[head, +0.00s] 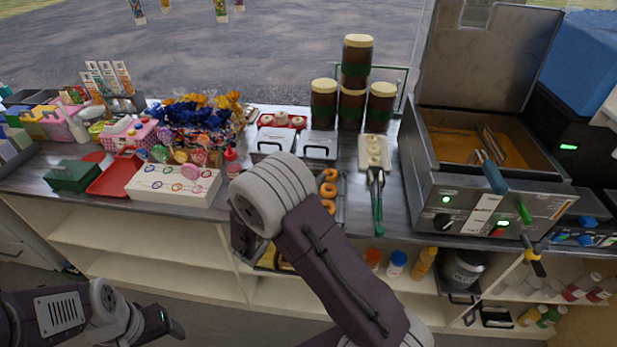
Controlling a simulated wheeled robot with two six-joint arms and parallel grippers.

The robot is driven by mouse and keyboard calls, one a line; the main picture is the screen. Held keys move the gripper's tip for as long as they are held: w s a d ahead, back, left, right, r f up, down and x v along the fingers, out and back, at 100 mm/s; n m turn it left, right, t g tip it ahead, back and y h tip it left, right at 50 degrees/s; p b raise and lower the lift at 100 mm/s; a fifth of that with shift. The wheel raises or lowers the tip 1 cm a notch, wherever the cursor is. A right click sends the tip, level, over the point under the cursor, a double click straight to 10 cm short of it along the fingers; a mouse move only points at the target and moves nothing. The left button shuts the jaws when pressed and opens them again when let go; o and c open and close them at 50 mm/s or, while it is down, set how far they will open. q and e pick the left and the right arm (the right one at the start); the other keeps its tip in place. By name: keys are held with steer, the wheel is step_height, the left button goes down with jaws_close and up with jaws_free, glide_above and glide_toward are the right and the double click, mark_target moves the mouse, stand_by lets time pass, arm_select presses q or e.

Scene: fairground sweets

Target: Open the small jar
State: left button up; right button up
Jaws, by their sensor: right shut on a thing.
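Several brown jars with cream lids stand stacked at the back of the counter, the top one (357,62) upright on the others. On the shelf below are a small jar with a blue lid (397,260) and one with an orange lid (372,258). I cannot tell which is the small jar meant. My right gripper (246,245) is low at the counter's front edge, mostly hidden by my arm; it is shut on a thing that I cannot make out. My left gripper (168,324) is at the lower left, away from the counter; its fingers do not show clearly.
A fryer with a raised lid (488,52) stands at the right. Ring doughnuts (328,190) lie in front of the jars. A white box with lollipops (173,186), a red tray (112,180) and a green box (72,176) fill the left. Little counter is free.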

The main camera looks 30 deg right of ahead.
jaws_close()
